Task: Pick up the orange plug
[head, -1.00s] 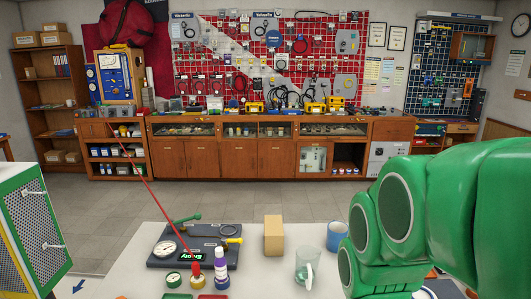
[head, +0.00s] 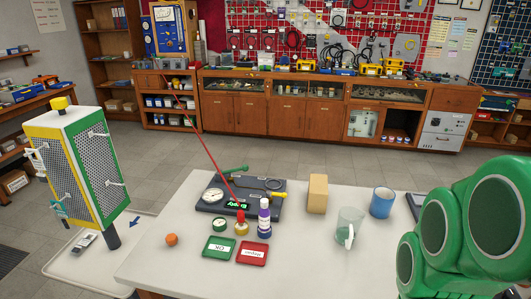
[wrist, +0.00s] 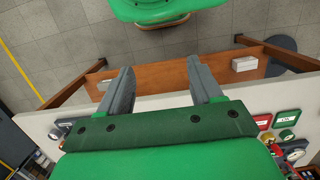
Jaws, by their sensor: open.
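The orange plug (head: 171,240) is a small round orange piece on the left front part of the white table (head: 160,265) in the head view. It stands alone, left of the green tray. I cannot make it out in the wrist view. My gripper (wrist: 163,88) is open in the wrist view, its two grey fingers apart with nothing between them, near the table's edge. In the head view my green arm fills the right side and the fingers are out of sight, away from the plug.
A green tray (head: 218,247) and a red tray (head: 252,253) lie right of the plug. Behind them are a gauge board (head: 213,196), a purple-and-white bottle (head: 264,215), a wooden block (head: 317,194), a glass mug (head: 348,229) and a blue cup (head: 382,202). A yellow-green cabinet (head: 80,165) stands left.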

